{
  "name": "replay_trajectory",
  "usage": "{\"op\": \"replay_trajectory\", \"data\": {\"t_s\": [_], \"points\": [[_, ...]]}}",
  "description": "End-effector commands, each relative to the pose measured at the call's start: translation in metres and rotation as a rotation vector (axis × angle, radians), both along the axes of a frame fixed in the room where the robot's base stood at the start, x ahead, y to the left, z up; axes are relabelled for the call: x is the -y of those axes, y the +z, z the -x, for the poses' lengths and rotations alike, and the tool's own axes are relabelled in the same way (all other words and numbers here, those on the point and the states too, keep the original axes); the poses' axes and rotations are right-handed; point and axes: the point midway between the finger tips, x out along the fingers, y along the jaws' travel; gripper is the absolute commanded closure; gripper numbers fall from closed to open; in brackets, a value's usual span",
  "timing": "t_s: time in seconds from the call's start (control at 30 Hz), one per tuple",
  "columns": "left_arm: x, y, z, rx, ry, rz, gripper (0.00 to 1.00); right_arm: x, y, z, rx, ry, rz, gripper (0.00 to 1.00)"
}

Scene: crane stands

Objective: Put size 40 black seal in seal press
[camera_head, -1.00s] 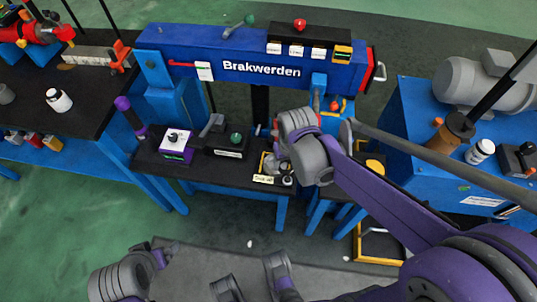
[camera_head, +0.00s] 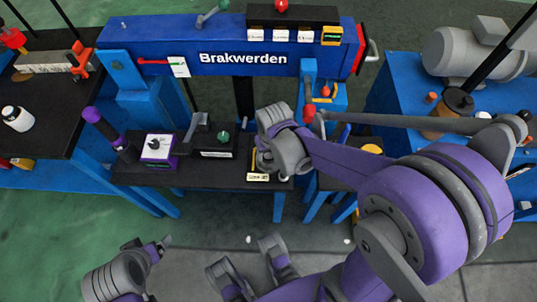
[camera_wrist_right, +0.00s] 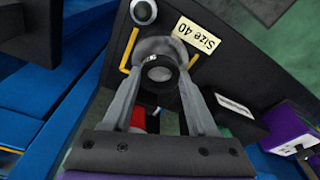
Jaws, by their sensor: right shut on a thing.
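My right gripper (camera_head: 270,162) is over the small black table, beside the Size 40 label (camera_head: 258,177). In the right wrist view its two grey fingers (camera_wrist_right: 158,82) are shut on a small black ring, the black seal (camera_wrist_right: 158,62). The label also shows in that view (camera_wrist_right: 196,35), just beyond the fingertips. In the head view the gripper hides the seal. A black device with a grey lever and green knob (camera_head: 216,146) stands left of the gripper; I cannot read its label to confirm it is the seal press. My left arm (camera_head: 120,272) shows low at the left; its jaw state is unclear.
A white-topped purple box (camera_head: 157,148) and a purple-topped post (camera_head: 105,128) stand further left on the black table (camera_head: 200,175). The blue Brakwerden beam (camera_head: 225,62) spans behind. A blue bench with a grey motor (camera_head: 470,48) is at the right.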

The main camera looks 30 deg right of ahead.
Motion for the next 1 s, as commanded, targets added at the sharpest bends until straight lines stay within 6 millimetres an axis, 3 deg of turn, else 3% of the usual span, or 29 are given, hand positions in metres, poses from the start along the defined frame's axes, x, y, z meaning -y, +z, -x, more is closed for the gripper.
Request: {"op": "replay_trajectory", "data": {"t_s": [0.1, 0.87, 0.9, 1.0], "points": [[0.0, -0.008, 0.0, -0.003, 0.0, 0.0, 0.11, 0.0, -0.018, 0.0, -0.001, 0.0, 0.0, 0.94], [0.0, -0.018, -0.001, -0.006, 0.0, 0.0, 0.11, 0.0, -0.031, 0.001, -0.002, 0.0, -0.001, 0.94], [0.0, -0.018, -0.001, -0.006, 0.0, 0.0, 0.11, -0.001, -0.032, 0.001, -0.003, 0.0, -0.001, 0.34], [0.0, -0.019, -0.001, -0.006, 0.0, 0.0, 0.11, -0.001, -0.032, 0.001, -0.005, 0.0, -0.002, 0.16]]}}
